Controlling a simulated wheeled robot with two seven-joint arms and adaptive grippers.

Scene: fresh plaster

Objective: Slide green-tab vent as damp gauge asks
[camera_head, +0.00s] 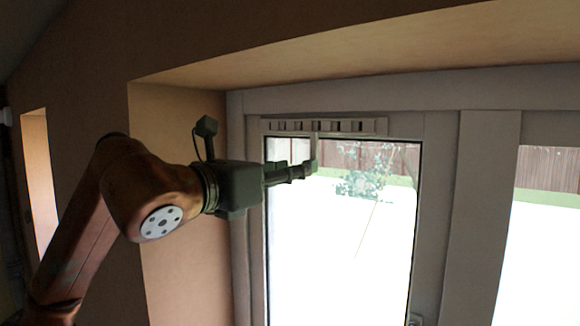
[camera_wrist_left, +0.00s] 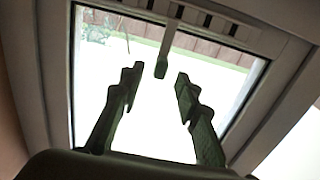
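A slotted vent strip (camera_head: 325,126) runs along the top of the window frame, and it also shows in the left wrist view (camera_wrist_left: 212,20). A tab (camera_wrist_left: 165,50) hangs down from it over the glass; its lower end looks dark green. My left gripper (camera_head: 309,169) is in front of the upper glass, just below the vent. In the left wrist view its two fingers (camera_wrist_left: 158,82) are spread apart, with the tab's lower end between and slightly beyond the tips. I cannot tell whether either finger touches it. No damp gauge can be made out. My right gripper is not in view.
The window sits in a deep plastered recess, with a side wall (camera_head: 180,200) at left and a sloping top (camera_head: 360,55) above. A wide grey post (camera_head: 480,200) divides it from a second pane at right. The space before the lower glass is clear.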

